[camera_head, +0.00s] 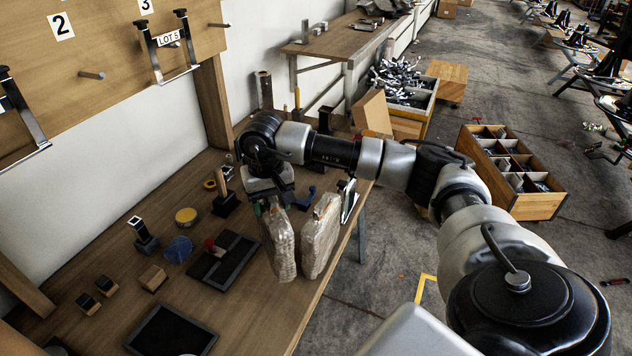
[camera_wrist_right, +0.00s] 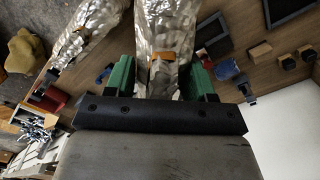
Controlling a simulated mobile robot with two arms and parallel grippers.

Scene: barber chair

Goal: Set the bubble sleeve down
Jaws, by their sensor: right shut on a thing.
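My right gripper (camera_head: 275,206) reaches over the workbench from the right and is shut on a bubble sleeve (camera_head: 281,243), a crinkled, silvery translucent wrap. In the right wrist view, the sleeve (camera_wrist_right: 166,38) sits between the green fingers of my gripper (camera_wrist_right: 163,78), with an orange label on it. It hangs about upright over the bench; I cannot tell whether its lower end touches the wood. A second wrapped sleeve (camera_head: 321,235) stands just to its right, near the bench's front edge, and also shows in the wrist view (camera_wrist_right: 95,28). My left gripper is out of view.
The wooden bench (camera_head: 235,300) carries a dark divided tray (camera_head: 224,262), a black tray (camera_head: 171,333), a yellow round tin (camera_head: 186,216) and small blocks (camera_head: 153,278). Bare wood lies left of and below the held sleeve. A compartmented crate (camera_head: 540,205) stands on the floor.

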